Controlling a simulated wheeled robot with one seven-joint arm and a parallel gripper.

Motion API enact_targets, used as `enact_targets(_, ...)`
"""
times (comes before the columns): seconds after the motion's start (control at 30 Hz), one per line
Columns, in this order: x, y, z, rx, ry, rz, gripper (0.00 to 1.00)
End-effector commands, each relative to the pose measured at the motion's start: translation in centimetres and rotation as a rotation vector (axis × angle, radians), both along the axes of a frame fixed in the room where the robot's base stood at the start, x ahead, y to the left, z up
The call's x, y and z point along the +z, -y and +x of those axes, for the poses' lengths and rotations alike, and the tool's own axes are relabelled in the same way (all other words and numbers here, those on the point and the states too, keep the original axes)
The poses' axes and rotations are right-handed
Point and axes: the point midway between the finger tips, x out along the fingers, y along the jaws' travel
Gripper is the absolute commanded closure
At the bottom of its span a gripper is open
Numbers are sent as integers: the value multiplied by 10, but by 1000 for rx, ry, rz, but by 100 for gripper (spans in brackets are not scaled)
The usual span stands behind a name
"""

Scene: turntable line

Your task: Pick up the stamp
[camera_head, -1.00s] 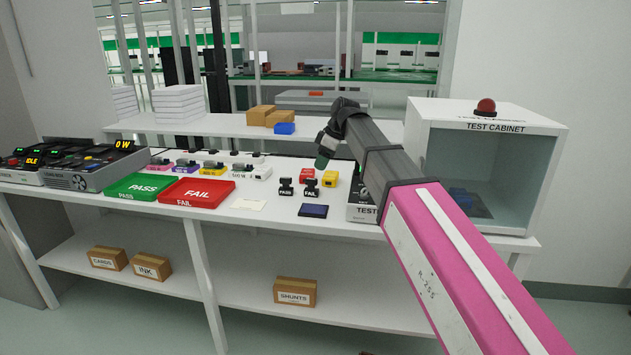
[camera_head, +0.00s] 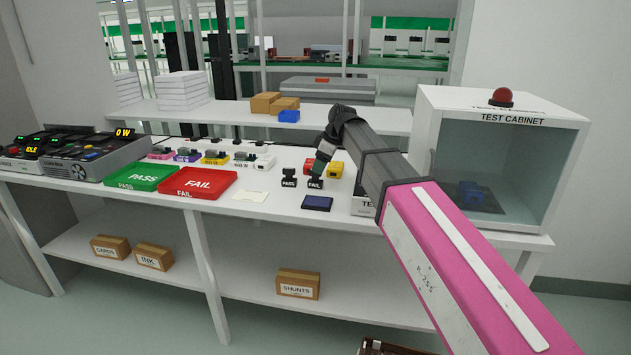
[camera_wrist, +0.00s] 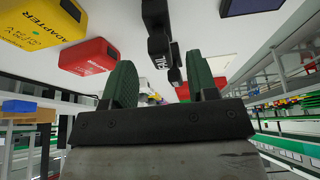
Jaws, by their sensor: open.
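Two small black stamps stand on the white bench, the PASS stamp (camera_head: 289,178) and, to its right, the FAIL stamp (camera_head: 315,183). My gripper (camera_head: 321,166) is just above and behind the FAIL stamp in the head view. In the wrist view, my gripper (camera_wrist: 161,75) has its two green fingers apart with nothing held. The FAIL stamp (camera_wrist: 159,46) shows there ahead of the gap between the fingertips. Another dark stamp-like piece shows just beyond it, partly hidden.
A red adapter (camera_wrist: 90,57) and a yellow adapter (camera_wrist: 40,22) sit close to one side. A dark blue pad (camera_head: 317,203) lies in front of the stamps. The red FAIL tray (camera_head: 198,183) is left, the test cabinet (camera_head: 430,150) right. A white card (camera_head: 250,196) lies between.

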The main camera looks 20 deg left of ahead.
Motion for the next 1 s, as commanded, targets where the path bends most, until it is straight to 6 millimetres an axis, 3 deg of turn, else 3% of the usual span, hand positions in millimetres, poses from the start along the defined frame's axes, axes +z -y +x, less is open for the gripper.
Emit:
enact_targets(0.23,-30,-16,-2,1,0,-1,47)
enact_targets(0.5,-34,-18,-2,0,1,0,47)
enact_targets(0.53,-34,-18,-2,1,1,0,53)
enact_targets(0.67,-34,-18,-2,0,0,0,96)
enact_targets(0.7,-34,-18,-2,0,0,0,100)
enact_targets(1.0,-33,-18,-2,0,0,0,100)
